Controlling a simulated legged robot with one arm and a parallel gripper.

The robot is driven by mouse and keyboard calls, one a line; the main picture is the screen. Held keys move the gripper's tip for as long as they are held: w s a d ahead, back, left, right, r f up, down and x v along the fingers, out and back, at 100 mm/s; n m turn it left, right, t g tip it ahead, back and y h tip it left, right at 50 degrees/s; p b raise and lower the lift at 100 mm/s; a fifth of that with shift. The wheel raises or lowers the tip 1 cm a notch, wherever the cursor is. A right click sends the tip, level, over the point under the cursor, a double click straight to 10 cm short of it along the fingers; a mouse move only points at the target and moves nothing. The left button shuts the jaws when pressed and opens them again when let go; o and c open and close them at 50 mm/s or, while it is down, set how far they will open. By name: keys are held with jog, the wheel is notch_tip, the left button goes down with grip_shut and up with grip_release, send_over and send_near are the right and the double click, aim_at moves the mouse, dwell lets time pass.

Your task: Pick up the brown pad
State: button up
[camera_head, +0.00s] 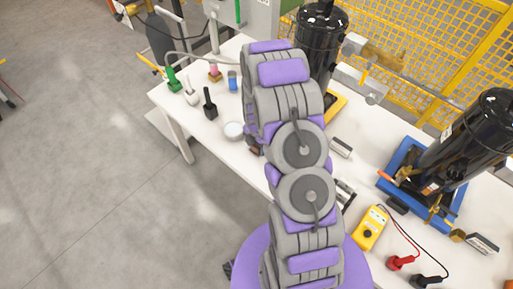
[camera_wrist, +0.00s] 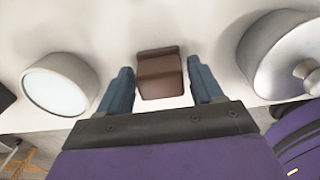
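The brown pad (camera_wrist: 160,75) is a small block with a ridge across it, on the white table in the wrist view. My gripper (camera_wrist: 160,67) is open, with one blue-grey finger on either side of the pad and a visible gap on each side. Whether the fingertips are down at the pad's height is hard to tell. In the head view a small brown piece (camera_head: 255,149) shows at the left edge of my arm, mostly hidden. My gripper is hidden behind my arm there.
A white round container (camera_wrist: 58,85) stands left of the gripper, and a silver lidded pot (camera_wrist: 285,55) stands close on the right. The white table (camera_head: 165,97) also holds a black compressor (camera_head: 320,45), a blue tray (camera_head: 408,147), a yellow meter (camera_head: 370,228) and several small bottles.

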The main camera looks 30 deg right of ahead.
jog(key=c, duration=0.7)
jog(key=shift+r, duration=0.1)
jog(key=shift+c, duration=0.2)
notch_tip(320, 180, up, 10)
jog(key=shift+f+p, duration=0.1)
jog(key=shift+p, duration=1.15)
